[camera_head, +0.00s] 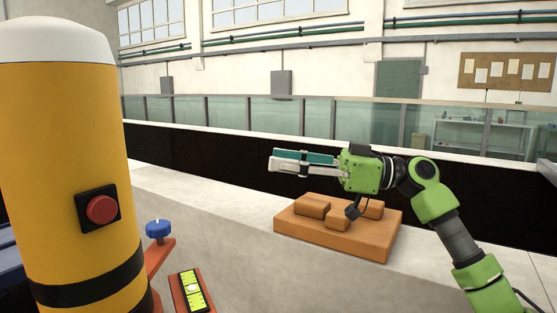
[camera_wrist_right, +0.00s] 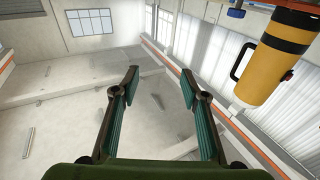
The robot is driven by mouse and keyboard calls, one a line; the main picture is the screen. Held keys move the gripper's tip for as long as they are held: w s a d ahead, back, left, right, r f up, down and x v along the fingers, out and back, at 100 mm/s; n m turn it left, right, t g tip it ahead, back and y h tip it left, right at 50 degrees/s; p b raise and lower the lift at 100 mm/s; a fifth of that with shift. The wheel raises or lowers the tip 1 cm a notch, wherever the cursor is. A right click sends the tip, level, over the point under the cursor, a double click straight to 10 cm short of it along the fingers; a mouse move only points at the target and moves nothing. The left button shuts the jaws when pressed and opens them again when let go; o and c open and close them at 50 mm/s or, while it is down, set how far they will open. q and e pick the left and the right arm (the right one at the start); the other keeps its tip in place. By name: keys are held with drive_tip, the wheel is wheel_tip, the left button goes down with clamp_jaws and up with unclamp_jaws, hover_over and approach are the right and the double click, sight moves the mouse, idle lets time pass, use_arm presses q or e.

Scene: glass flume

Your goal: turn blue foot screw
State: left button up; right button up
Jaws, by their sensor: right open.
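The blue foot screw (camera_head: 158,230) is a blue knob on an orange foot beside the yellow cylinder, at lower left in the head view. Its lower part is not clear. In the right wrist view a blue knob (camera_wrist_right: 236,13) shows at the top edge, beside the yellow cylinder. My right gripper (camera_head: 273,161) is open and empty, right of the foot screw and higher in the head view, pointing left. Its two fingers stand wide apart in the right wrist view (camera_wrist_right: 160,82). My left gripper is not in view.
The yellow cylinder (camera_head: 75,170) with a red button (camera_head: 101,209) fills the left. A yellow-green level (camera_head: 192,290) lies on an orange bar. A wooden block stand (camera_head: 340,236) sits on the ledge below my right gripper. The glass flume (camera_head: 230,120) runs behind.

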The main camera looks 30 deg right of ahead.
drive_tip(key=shift+w, duration=0.3)
drive_tip(key=n+g+y+p, duration=0.1)
drive_tip(key=n+g+p, duration=0.2)
drive_tip(key=g, duration=0.2)
approach(156, 224)
drive_tip(key=p+x, duration=0.5)
drive_tip(key=x, duration=0.3)
drive_tip(key=shift+w+a, duration=0.1)
drive_tip(key=shift+a, duration=0.3)
drive_tip(key=shift+w+a+f+p, duration=0.1)
drive_tip(key=shift+w+a+p, duration=0.05)
drive_tip(key=shift+a+p, duration=0.3)
drive_tip(key=shift+a, duration=0.1)
